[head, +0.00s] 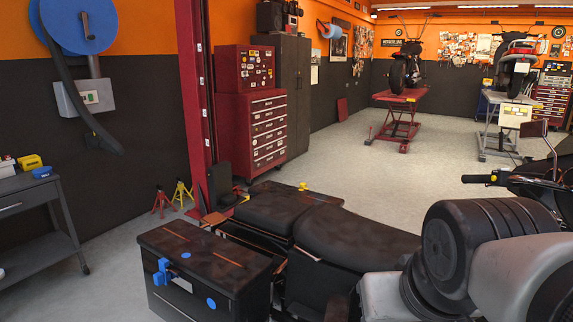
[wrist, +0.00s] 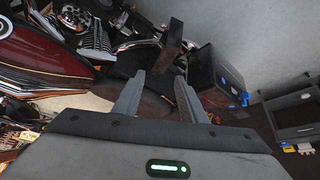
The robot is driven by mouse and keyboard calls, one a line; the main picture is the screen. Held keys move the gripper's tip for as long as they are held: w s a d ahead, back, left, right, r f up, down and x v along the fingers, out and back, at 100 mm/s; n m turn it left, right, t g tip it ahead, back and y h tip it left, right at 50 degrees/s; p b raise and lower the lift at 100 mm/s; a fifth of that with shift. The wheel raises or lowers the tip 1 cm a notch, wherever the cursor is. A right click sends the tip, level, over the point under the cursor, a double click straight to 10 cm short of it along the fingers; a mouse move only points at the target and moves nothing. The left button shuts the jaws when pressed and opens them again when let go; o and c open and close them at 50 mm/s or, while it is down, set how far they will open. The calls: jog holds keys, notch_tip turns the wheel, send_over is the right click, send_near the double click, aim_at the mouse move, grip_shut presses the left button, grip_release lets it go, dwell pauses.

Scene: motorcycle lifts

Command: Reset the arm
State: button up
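My gripper (wrist: 160,88) shows in the wrist view. Its two grey fingers stand apart, and I see nothing held between them. Beyond the fingertips is a motorcycle with a dark red tank (wrist: 35,50) and chrome engine parts. In the head view, my arm's grey and black links fill the lower right corner. They hide part of a black motorcycle with a long seat (head: 358,238). My gripper's fingers are not visible in the head view.
A black case (head: 190,262) with blue parts stands close in front, beside the seat. A dark workbench (head: 38,200) is at the left. A red tool chest (head: 252,130) stands by a red post (head: 196,90). Open floor (head: 345,165) leads to a red lift (head: 398,125) bearing a motorcycle.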

notch_tip(320, 180, up, 24)
jog(key=s+p, duration=0.1)
jog(key=p, duration=2.3)
jog(key=shift+a, duration=0.35)
jog(key=shift+s+r+p, duration=0.1)
jog(key=shift+r+p, duration=0.05)
jog(key=shift+p, duration=0.15)
